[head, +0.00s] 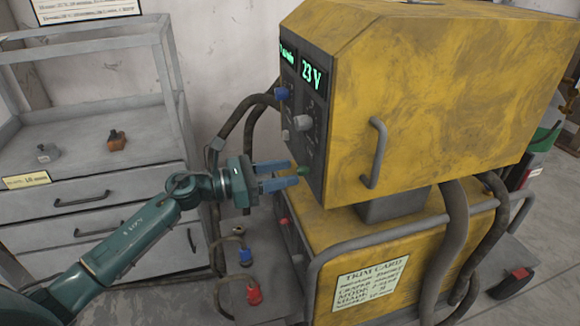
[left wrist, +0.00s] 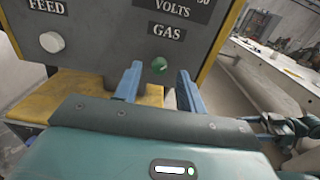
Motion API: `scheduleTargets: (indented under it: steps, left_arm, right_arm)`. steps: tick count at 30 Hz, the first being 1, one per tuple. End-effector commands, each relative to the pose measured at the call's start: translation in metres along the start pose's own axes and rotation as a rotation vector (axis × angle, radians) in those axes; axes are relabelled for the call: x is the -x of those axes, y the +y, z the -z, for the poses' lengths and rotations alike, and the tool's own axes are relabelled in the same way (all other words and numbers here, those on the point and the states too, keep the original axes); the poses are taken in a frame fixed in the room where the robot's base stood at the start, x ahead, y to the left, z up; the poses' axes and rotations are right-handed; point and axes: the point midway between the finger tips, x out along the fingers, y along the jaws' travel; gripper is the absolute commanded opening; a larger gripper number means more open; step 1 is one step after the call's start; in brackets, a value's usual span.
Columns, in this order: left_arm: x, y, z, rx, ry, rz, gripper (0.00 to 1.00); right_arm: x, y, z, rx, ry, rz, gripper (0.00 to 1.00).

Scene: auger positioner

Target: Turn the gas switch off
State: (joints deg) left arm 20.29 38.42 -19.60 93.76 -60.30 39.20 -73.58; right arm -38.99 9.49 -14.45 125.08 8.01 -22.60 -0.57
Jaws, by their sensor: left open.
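The gas switch is a small green knob (left wrist: 159,65) under the "GAS" label on the dark front panel (left wrist: 110,40) of the yellow machine. It also shows in the head view as a green knob (head: 303,171) at the panel's lower edge. My left gripper (head: 295,175) is open, its two blue fingers pointing at the panel. In the left wrist view the fingers (left wrist: 158,78) stand to either side of the green knob, which shows between their tips. Whether they touch the panel I cannot tell.
A white knob (head: 302,122) and a blue knob (head: 281,93) sit higher on the panel. A grey handle (head: 374,153) sticks out of the yellow side. Hoses (head: 457,240) hang nearby. A grey drawer cabinet (head: 85,185) stands at left.

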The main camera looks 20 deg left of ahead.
Motion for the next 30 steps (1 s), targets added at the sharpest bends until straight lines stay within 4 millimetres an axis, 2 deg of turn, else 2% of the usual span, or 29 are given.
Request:
scheduleTargets:
  steps: [3,6,15,30]
  left_arm:
    - [-0.013,0.000,-0.001,0.001,-0.001,0.000,0.41]
    - [-0.018,0.000,0.000,0.001,0.000,0.000,0.41]
    - [-0.020,0.000,0.001,0.000,0.000,0.000,0.41]
    - [-0.020,0.000,0.001,0.000,0.001,0.000,0.00]
  right_arm:
    - [0.001,0.000,0.001,0.007,-0.003,-0.002,0.67]
    - [0.001,0.000,-0.001,0.010,-0.009,-0.003,0.67]
    - [0.001,0.000,-0.002,0.010,-0.011,-0.003,0.67]
    - [0.002,-0.001,0.000,0.010,-0.007,-0.001,0.67]
